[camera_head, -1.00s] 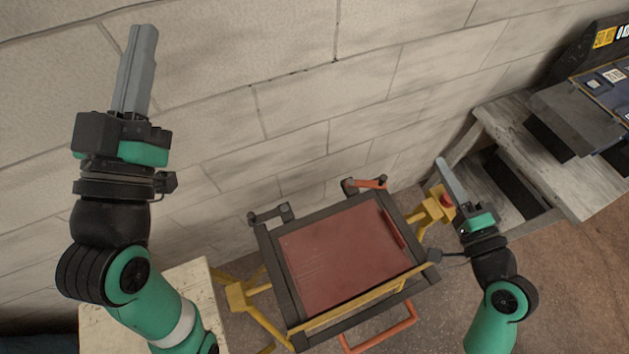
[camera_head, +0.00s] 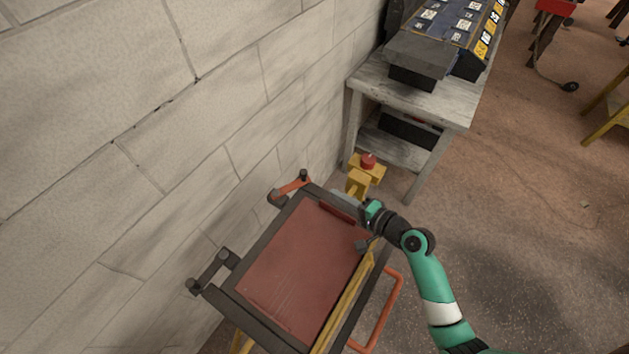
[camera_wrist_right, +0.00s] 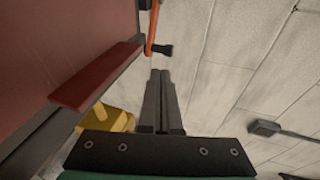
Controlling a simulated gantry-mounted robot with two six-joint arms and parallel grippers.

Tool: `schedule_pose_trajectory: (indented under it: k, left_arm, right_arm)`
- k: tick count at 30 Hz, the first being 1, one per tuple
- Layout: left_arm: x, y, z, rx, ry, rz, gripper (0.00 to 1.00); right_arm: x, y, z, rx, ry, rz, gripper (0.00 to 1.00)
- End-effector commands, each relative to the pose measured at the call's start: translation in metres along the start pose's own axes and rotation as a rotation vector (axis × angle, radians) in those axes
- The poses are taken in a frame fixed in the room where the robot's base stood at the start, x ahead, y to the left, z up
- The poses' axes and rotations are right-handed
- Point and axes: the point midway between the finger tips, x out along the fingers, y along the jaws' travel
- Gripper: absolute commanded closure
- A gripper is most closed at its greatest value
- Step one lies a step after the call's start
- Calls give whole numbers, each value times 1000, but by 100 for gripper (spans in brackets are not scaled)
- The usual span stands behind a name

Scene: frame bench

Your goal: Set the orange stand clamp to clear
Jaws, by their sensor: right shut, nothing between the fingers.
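The orange clamp (camera_head: 290,188) is a short orange lever with dark ends at the far corner of the black frame, beside the wall. In the right wrist view the orange lever (camera_wrist_right: 152,28) runs down from the top edge, with its black end just beyond my fingertips. My right gripper (camera_head: 338,194) is over the frame's far right corner, to the right of the clamp. Its fingers (camera_wrist_right: 160,74) are shut and empty, with no clear contact on the lever. My left gripper is out of view.
The black frame (camera_head: 248,262) holds a red panel (camera_head: 305,262). A dark clamp (camera_head: 213,268) sits at its left corner. An orange U-shaped handle (camera_head: 388,312) sticks out at the right. A yellow support with a red knob (camera_head: 368,161) stands behind. The block wall (camera_head: 120,190) is close at left.

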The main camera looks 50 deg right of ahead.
Motion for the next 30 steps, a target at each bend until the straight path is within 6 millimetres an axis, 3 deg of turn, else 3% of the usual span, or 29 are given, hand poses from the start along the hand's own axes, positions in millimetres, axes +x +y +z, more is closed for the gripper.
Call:
schedule_pose_trajectory:
  k: [6,12,30]
  left_arm:
    - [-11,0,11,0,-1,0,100]
    - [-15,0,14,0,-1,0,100]
    - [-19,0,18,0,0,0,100]
  right_arm:
    - [51,2,1,-2,-3,-1,100]
    - [82,-8,1,-1,-2,-1,100]
    - [101,-14,-6,-1,1,-1,100]
